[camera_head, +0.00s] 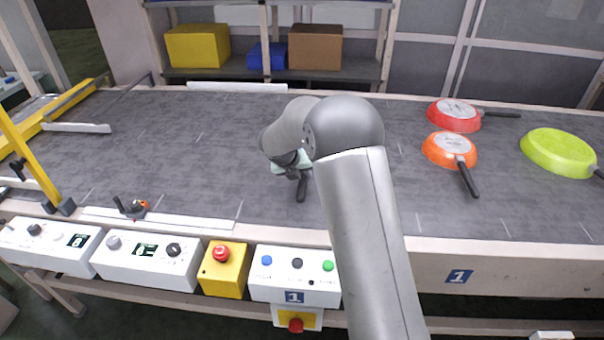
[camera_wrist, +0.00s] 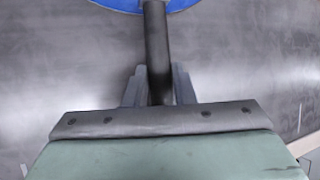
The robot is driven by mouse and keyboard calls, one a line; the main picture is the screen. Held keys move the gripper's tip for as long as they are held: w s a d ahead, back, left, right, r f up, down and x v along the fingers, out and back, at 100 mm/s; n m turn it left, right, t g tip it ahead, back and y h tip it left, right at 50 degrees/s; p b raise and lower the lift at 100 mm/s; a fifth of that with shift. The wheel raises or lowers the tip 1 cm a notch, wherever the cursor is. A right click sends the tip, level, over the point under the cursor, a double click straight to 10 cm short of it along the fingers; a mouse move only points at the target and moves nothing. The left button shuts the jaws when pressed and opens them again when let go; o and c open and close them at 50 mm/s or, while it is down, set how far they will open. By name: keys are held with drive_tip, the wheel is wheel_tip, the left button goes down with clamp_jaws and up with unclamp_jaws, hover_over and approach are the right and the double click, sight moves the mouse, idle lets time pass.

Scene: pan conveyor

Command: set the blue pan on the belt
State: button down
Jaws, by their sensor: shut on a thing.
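The blue pan (camera_wrist: 125,4) shows only as a blue edge at the top of the wrist view. Its dark handle (camera_wrist: 156,45) runs down between the fingers of my gripper (camera_wrist: 157,88), which is shut on it. In the head view the pan's body is hidden behind my arm; a dark handle end (camera_head: 301,189) sticks out below the gripper. The grey belt (camera_head: 220,140) lies under and around the gripper. I cannot tell whether the pan touches the belt.
A red pan (camera_head: 453,115), an orange pan (camera_head: 449,149) and a green pan (camera_head: 558,152) lie on the belt at the right. Control boxes (camera_head: 147,258) line the front edge. A shelf (camera_head: 225,73) with boxes stands behind.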

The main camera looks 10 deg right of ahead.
drive_tip(key=shift+r, duration=0.15)
drive_tip(key=c, duration=1.2)
unclamp_jaws()
drive_tip(key=v, duration=1.2)
